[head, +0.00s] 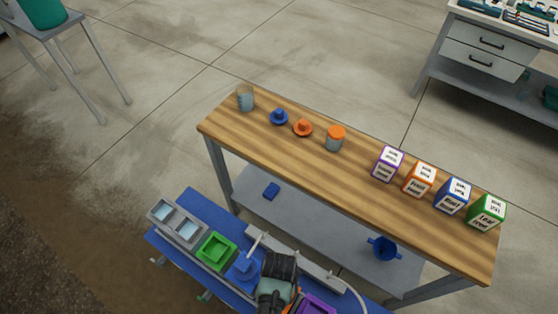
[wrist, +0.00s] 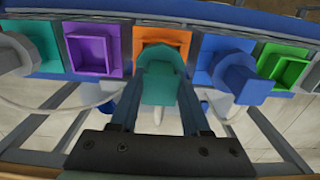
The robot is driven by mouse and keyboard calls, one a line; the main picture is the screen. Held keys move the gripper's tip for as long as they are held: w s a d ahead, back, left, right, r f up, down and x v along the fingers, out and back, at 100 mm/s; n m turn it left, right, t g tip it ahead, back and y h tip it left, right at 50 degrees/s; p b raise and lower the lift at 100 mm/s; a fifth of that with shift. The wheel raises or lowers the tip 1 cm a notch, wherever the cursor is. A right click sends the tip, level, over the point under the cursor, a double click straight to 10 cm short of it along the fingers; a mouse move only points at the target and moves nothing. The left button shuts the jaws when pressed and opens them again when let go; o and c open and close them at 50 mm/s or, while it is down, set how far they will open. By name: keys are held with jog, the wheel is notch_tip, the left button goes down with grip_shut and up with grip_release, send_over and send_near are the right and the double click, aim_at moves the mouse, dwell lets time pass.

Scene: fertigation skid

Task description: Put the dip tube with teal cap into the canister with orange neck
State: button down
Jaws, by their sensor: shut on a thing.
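My gripper (wrist: 160,88) is shut on the teal cap (wrist: 160,76) of the dip tube, one finger on each side. The cap lies over the near part of the square orange neck (wrist: 178,36), which shows behind it and at its sides. The tube below the cap is mostly hidden, so I cannot tell whether it is inside the canister. A short white piece shows just under the cap, between the fingers. In the head view my dark arm covers most of this spot.
A purple opening (wrist: 92,54) is left of the orange neck. A blue cap (wrist: 243,80) with a pale hose stands close on the right, before a green tray (wrist: 288,68). A wooden bench (head: 300,165) beyond holds cups and several labelled boxes.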

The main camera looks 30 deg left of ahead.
jog(key=shift+f, duration=0.35)
jog(key=shift+c, duration=1.5)
grip_release()
jog(key=shift+r, duration=0.1)
notch_tip(320, 180, up, 13)
jog(key=shift+p, duration=0.3)
